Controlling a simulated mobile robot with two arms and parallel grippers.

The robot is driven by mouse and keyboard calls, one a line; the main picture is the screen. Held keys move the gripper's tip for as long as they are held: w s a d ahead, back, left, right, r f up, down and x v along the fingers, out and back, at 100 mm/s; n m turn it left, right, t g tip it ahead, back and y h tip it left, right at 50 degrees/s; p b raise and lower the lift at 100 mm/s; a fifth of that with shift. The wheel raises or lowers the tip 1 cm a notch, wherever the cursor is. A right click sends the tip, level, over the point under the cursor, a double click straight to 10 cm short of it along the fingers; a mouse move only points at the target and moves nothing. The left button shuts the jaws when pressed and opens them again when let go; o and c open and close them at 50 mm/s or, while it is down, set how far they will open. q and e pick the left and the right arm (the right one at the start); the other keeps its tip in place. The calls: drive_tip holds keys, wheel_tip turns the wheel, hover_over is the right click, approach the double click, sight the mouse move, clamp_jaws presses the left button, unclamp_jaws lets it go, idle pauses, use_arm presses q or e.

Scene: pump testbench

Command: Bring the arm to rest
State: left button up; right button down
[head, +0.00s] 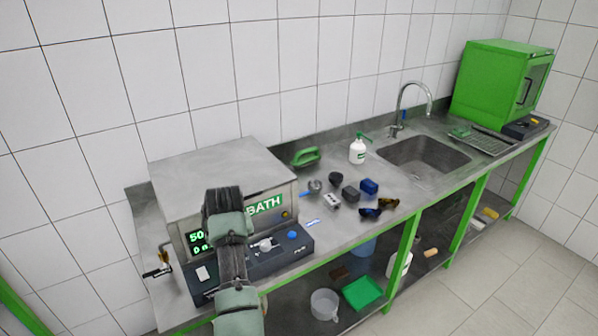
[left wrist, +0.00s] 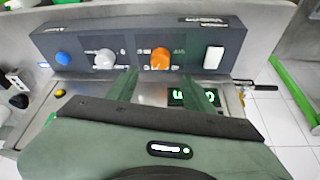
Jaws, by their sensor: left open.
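My left arm (head: 238,285) rises from the bottom of the head view in front of the steel bath unit (head: 215,172). In the left wrist view my left gripper (left wrist: 158,78) is open, its two green fingers apart and nothing seen held. The orange knob (left wrist: 160,58) on the dark control panel (left wrist: 240,42) shows just beyond and between the fingertips; I cannot tell whether they touch it. The arm hides this knob in the head view. A white knob (left wrist: 104,59), a blue button (left wrist: 63,58) and a white switch (left wrist: 213,57) sit beside it. My right gripper is not in view.
Farther right are a sink (head: 425,160) and a green cabinet (head: 495,85). Open floor (head: 500,300) lies in front.

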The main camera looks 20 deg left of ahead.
use_arm(q)
drive_tip(key=s+f+m+y, duration=0.1)
drive_tip(key=s+f+m, duration=0.4)
drive_tip(key=s, duration=0.8)
drive_tip(key=s+d+f+m+h, duration=0.2)
drive_tip(key=s+d+m+h, duration=0.25)
drive_tip(key=s+d, duration=1.35)
wheel_tip(320, 180, down, 30)
drive_tip(key=s+a+g+b, duration=0.1)
drive_tip(key=s+a+b, duration=0.1)
drive_tip(key=b, duration=0.4)
drive_tip(key=s+a+f+b, duration=0.1)
drive_tip(key=s+f+b, duration=0.1)
drive_tip(key=s+f, duration=0.6)
drive_tip(key=s+a+f+g+b, duration=0.1)
drive_tip(key=s+a+f+b, duration=0.1)
drive_tip(key=s+f, duration=0.7)
wheel_tip(320, 180, down, 6)
drive_tip(key=shift+s+a+f+g+y+b, duration=0.15)
drive_tip(key=shift+s+a+g+y+b, duration=0.1)
drive_tip(key=shift+g+y+b, duration=0.15)
drive_tip(key=shift+s+m, duration=0.1)
drive_tip(key=shift+m, duration=0.15)
